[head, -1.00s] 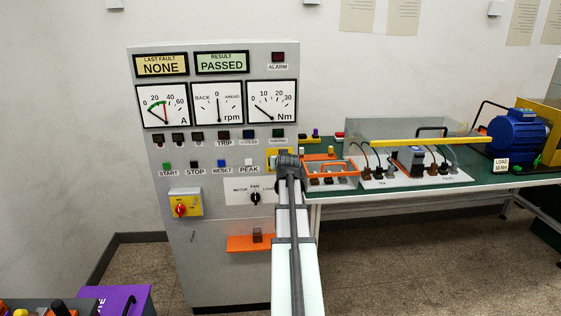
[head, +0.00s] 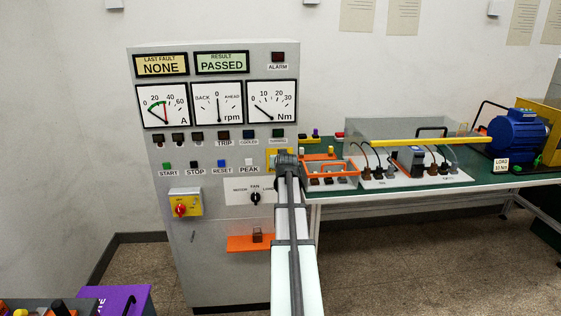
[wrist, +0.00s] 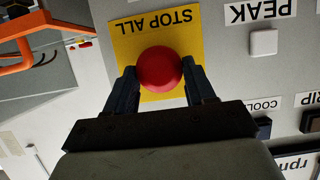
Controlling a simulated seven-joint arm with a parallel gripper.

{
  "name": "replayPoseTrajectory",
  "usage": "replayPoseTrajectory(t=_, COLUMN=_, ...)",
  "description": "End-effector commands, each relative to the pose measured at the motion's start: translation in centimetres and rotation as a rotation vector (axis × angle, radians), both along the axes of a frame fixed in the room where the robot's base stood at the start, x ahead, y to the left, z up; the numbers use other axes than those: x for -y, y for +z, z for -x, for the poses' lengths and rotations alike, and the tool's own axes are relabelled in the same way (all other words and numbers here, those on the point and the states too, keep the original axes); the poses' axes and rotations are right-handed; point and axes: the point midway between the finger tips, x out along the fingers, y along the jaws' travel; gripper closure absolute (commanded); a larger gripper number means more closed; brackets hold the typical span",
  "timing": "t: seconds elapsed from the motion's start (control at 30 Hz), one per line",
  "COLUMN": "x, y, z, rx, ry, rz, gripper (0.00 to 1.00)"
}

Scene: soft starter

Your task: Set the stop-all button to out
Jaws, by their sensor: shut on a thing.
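The stop-all button is a round red mushroom head (wrist: 160,69) on a yellow plate (wrist: 128,45) lettered STOP ALL, seen upside down in the wrist view. My gripper (wrist: 160,80) has one dark finger on each side of the red head and is shut on it. In the head view my arm covers the button, and only part of its yellow plate (head: 271,160) shows at the right edge of the grey panel (head: 230,240). Whether the button is in or out cannot be told.
The white PEAK button (wrist: 263,42) is close beside the plate. A red and yellow rotary switch (head: 181,209) and an orange shelf (head: 250,243) are lower on the panel. The green bench (head: 450,187) with an orange frame (head: 330,165) stands to the right.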

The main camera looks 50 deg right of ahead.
Motion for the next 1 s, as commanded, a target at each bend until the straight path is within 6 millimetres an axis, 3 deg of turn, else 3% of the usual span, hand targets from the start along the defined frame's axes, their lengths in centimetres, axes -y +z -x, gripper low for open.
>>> replayPoseTrajectory(t=0.07, x=0.0, y=0.0, z=0.0, rx=0.000, ry=0.000, rz=0.000, gripper=0.61)
replayPoseTrajectory(t=0.47, x=0.0, y=0.0, z=0.0, rx=0.000, ry=0.000, rz=0.000, gripper=0.99)
replayPoseTrajectory(t=0.73, x=-1.3, y=0.0, z=1.3, rx=0.001, ry=0.000, rz=0.001, gripper=1.00)
replayPoseTrajectory(t=0.97, x=-1.2, y=0.0, z=1.2, rx=-0.001, ry=0.000, rz=-0.001, gripper=1.00)
replayPoseTrajectory(t=1.0, x=-1.2, y=0.0, z=1.2, rx=-0.001, ry=0.000, rz=-0.001, gripper=0.43)
